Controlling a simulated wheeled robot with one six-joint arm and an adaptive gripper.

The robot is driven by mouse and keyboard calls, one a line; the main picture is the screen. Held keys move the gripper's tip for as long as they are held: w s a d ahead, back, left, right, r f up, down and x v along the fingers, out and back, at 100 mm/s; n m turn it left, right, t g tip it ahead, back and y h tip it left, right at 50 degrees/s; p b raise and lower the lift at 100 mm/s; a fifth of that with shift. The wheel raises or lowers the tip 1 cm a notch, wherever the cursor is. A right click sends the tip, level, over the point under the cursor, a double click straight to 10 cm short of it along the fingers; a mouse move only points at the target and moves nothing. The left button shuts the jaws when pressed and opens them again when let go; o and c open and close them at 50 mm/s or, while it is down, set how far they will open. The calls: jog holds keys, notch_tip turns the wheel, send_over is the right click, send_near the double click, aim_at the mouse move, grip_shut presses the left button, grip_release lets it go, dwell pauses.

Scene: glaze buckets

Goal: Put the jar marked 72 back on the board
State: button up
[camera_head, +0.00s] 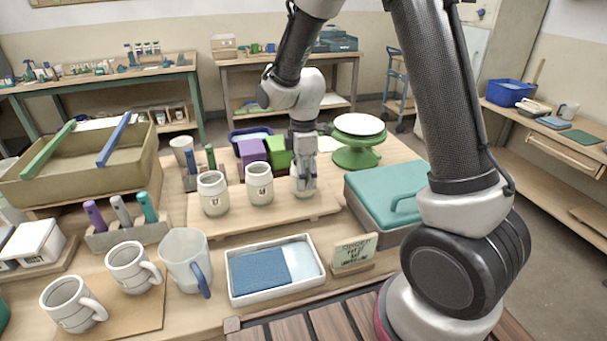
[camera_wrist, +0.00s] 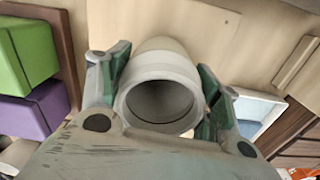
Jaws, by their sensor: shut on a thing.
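My gripper (camera_head: 303,178) is shut on a pale grey jar (camera_head: 300,189), at the right of a row of three. The wrist view looks down into the held jar's open round mouth (camera_wrist: 160,103), with a green-padded finger on each side. It is upright over the right part of the wooden board (camera_head: 235,225); I cannot tell whether its base touches. Two similar jars, one at the left (camera_head: 212,193) and one in the middle (camera_head: 259,184), stand on the board with small dark marks too small to read. The held jar's mark is hidden.
Purple (camera_head: 252,151) and green (camera_head: 278,152) blocks stand behind the jars. A teal-lidded box (camera_head: 385,190) is close on the right, with a green turntable (camera_head: 357,150) behind. A white tray (camera_head: 275,268), a small sign (camera_head: 354,253) and mugs (camera_head: 133,267) stand in front.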

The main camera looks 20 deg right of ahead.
jog(key=o, duration=1.3)
jog(key=shift+c, duration=0.2)
notch_tip(320, 180, up, 12)
jog(key=s+d+r+m+t, duration=0.1)
jog(key=s+d+r+m, duration=0.3)
jog(key=s+d+r, duration=0.1)
jog(key=s+d+r+m+t, duration=0.1)
jog(key=s+d+m, duration=0.2)
jog(key=s, duration=0.3)
jog(key=s+d+r+m+t, duration=0.1)
jog(key=s+d+r+m, duration=0.1)
jog(key=s+m, duration=0.3)
jog(key=s+d+r+m+t, duration=0.1)
jog(key=s+d+m, duration=0.3)
jog(key=s, duration=0.4)
jog(key=shift+d+r+m, duration=0.35)
jog(key=shift+d+m, duration=0.05)
jog(key=shift+d, duration=0.05)
